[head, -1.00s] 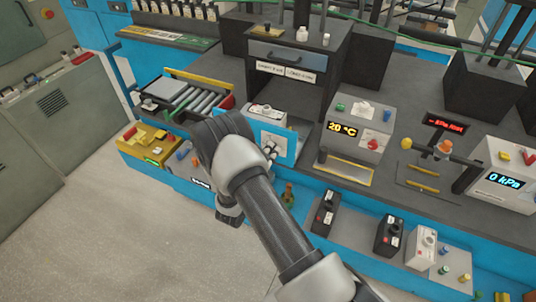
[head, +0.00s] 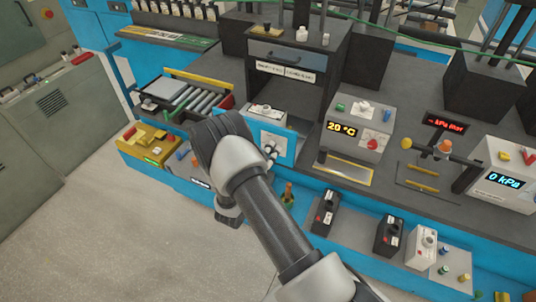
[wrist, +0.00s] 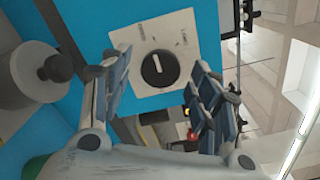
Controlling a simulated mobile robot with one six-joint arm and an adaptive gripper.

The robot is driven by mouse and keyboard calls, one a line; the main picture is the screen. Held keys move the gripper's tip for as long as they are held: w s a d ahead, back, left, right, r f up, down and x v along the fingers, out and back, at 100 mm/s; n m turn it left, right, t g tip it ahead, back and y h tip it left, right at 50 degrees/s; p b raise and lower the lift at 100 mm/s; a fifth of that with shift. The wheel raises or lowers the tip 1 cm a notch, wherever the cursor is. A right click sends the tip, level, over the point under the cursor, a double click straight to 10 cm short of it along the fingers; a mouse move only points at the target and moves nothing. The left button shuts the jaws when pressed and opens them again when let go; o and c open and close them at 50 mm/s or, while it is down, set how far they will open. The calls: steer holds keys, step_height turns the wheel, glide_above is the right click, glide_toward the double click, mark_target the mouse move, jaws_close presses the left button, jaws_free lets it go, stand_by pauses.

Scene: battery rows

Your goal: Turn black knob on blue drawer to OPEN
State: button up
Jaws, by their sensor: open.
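The black knob (wrist: 158,68) sits on a square white plate (wrist: 180,38) on the blue drawer front (wrist: 92,22) in the wrist view. A pale line shows on the knob; the plate's markings are too small to read. My gripper (wrist: 161,76) is open, with one finger on each side of the knob and visible space between the fingers and it. I cannot tell whether the fingertips touch the plate. In the head view the blue drawer front (head: 291,150) is beside my arm, which hides part of it; my fingers do not show clearly there.
A grey cylinder with a dark knob (wrist: 55,68) stands out close to my left finger in the wrist view. In the head view a yellow box (head: 150,145) lies left of my arm, and a temperature unit (head: 357,132) stands right of the drawer.

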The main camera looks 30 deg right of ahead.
steer(key=v, duration=1.1)
steer(key=shift+s+a, duration=0.3)
